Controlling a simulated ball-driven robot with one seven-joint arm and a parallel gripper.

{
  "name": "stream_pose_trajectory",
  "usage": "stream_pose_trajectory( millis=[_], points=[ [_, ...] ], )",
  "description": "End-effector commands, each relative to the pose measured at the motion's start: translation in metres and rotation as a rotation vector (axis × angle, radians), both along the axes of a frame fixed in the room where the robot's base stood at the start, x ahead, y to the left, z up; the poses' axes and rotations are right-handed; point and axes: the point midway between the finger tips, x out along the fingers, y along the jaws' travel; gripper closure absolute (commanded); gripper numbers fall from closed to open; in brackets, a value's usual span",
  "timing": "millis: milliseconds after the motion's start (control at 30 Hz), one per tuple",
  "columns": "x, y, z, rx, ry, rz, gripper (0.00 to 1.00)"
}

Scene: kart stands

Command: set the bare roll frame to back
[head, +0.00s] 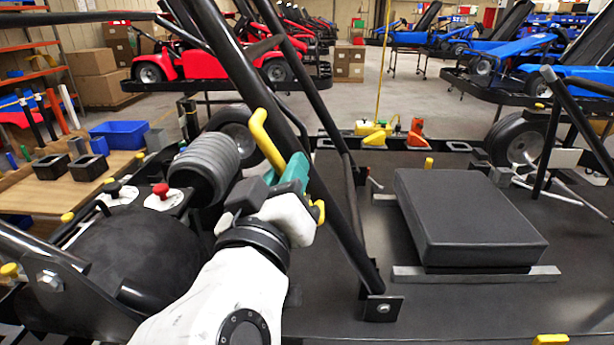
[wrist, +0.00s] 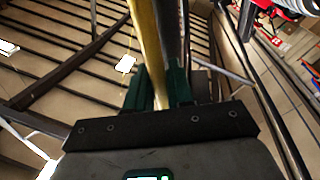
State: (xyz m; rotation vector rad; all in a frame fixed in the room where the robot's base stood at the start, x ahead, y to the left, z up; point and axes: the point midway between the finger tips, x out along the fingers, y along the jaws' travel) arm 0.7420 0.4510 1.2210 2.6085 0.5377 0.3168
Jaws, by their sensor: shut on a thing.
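The roll frame (head: 318,187) is made of bare black tubes on the near kart. Its long tube slopes from a bolted foot bracket (head: 383,308) up to the upper left, and a second tube runs behind it. My gripper (head: 291,176), with teal fingers, is beside the long tube. It is shut on a yellow handle (head: 262,132), whose upper end sticks out above the fingers. In the wrist view the yellow handle (wrist: 145,45) rises between the green fingers (wrist: 163,88), close along a dark tube. How the handle joins the frame is hidden.
A black seat pad (head: 465,215) lies on the kart deck to the right. A ribbed black cylinder (head: 205,165) and a red knob (head: 160,190) are left of my gripper. A bench with a blue bin (head: 117,134) stands at left. Other karts stand behind.

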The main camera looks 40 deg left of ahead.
Motion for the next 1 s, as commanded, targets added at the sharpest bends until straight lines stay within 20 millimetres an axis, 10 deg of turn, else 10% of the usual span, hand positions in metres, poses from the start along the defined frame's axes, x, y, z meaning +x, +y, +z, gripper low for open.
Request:
stream_pose_trajectory(
  millis=[433, 467, 633, 1000],
  points=[
    [-0.003, 0.004, -0.003, -0.017, -0.009, 0.002, 1.00],
    [-0.003, 0.005, -0.003, -0.018, -0.008, 0.003, 0.77],
    [-0.003, 0.005, -0.004, -0.017, -0.007, 0.004, 0.61],
    [-0.010, 0.001, -0.005, -0.016, -0.006, 0.004, 0.60]
  ],
)
